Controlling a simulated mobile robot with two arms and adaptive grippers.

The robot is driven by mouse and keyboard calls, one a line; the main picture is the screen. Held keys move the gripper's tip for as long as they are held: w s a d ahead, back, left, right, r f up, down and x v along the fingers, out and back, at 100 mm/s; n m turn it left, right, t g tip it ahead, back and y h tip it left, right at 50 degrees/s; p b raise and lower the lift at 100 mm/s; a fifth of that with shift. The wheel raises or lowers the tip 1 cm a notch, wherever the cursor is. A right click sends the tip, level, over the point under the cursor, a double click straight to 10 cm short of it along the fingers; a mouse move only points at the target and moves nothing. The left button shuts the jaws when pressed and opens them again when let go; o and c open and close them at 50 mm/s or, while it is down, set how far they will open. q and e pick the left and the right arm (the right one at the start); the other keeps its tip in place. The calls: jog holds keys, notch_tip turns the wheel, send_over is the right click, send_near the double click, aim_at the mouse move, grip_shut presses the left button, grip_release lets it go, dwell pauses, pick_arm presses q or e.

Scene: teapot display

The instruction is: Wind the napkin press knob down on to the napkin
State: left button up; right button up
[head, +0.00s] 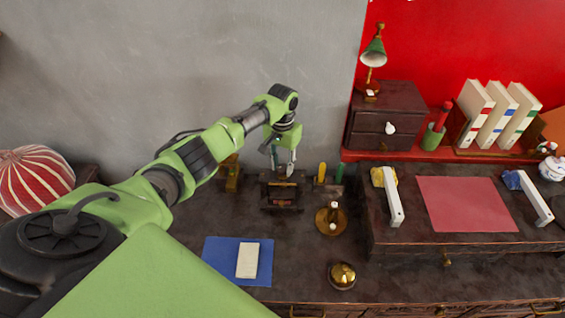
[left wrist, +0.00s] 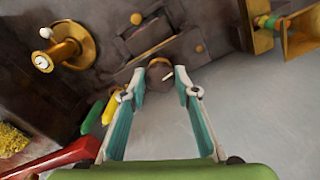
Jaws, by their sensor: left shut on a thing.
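The napkin press (head: 283,193), a small dark wooden frame, stands on the desk near the wall. Its dark round knob (left wrist: 160,73) has a white mark and sits between my fingertips in the left wrist view. My left gripper (head: 284,168) comes down from above and is shut on the knob; it also shows in the left wrist view (left wrist: 161,80). In the head view the fingers largely hide the knob. A small reddish-brown patch shows inside the frame, but I cannot tell whether it is the napkin. My right gripper is not in view.
A brass dish with an upright stem (head: 331,220) stands right of the press, near the yellow and green upright pieces (head: 322,172). A brass piece (head: 231,174) stands to its left.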

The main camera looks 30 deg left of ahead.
aim_at(282, 167)
pick_arm(q)
jog(key=m, duration=0.4)
jog(key=shift+m+p, duration=0.3)
jog(key=shift+m, duration=2)
jog(key=o, duration=1.1)
jog(key=shift+a, duration=0.1)
notch_tip(282, 167, up, 12)
